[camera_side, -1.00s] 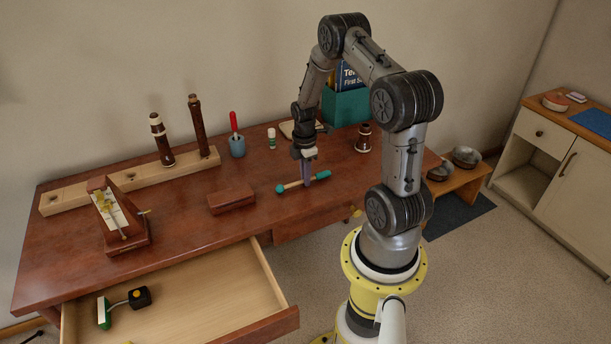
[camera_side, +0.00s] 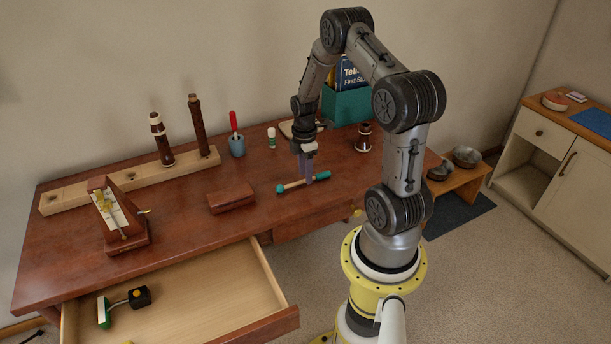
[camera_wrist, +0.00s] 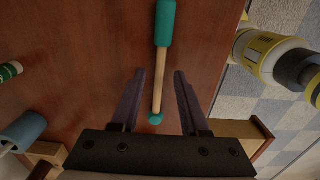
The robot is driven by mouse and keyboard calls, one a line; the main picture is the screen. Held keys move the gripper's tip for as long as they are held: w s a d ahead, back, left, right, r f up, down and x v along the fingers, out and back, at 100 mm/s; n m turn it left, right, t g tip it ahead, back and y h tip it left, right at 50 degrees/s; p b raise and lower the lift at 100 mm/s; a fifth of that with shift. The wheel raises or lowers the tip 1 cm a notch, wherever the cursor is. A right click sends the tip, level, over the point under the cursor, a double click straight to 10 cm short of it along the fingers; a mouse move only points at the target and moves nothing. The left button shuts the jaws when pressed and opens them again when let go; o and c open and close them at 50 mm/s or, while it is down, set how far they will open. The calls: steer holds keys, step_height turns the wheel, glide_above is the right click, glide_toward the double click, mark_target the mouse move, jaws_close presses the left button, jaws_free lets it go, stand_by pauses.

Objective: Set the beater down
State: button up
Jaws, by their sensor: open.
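The beater has a teal handle, a pale wooden shaft and a small teal ball end. In the side view the beater (camera_side: 291,186) lies on the reddish-brown desk (camera_side: 285,220), right of the brown box. My gripper (camera_side: 307,178) is low over it, fingers pointing down. In the wrist view the beater's shaft (camera_wrist: 158,88) runs between the two fingers of my gripper (camera_wrist: 158,76), with a gap on each side. The jaws are open and hold nothing. The fingers partly hide the beater's middle in the side view.
A brown box (camera_side: 231,198) lies left of the beater. A blue cup (camera_side: 237,146), a small green-and-white bottle (camera_side: 271,138) and a dark spool-like piece (camera_side: 363,138) stand behind. An open drawer (camera_side: 215,290) juts out in front, holding a green-headed tool (camera_side: 122,304).

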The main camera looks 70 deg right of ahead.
step_height(320, 180, up, 10)
steer(key=w+a+r+m+t+h, duration=0.1)
steer(key=w+a+r+m+t, duration=0.15)
steer(key=a+r, duration=1.15)
steer(key=s+a+r+m+t+y, duration=0.1)
steer(key=s+a+r+m+t, duration=0.2)
steer(key=s+a, duration=0.9)
steer(key=a+r+m, duration=0.2)
steer(key=m, duration=0.1)
steer(key=shift+s+a, duration=0.2)
steer(key=shift+a, duration=0.05)
steer(key=shift+m, duration=0.25)
steer(key=shift+c, duration=0.2)
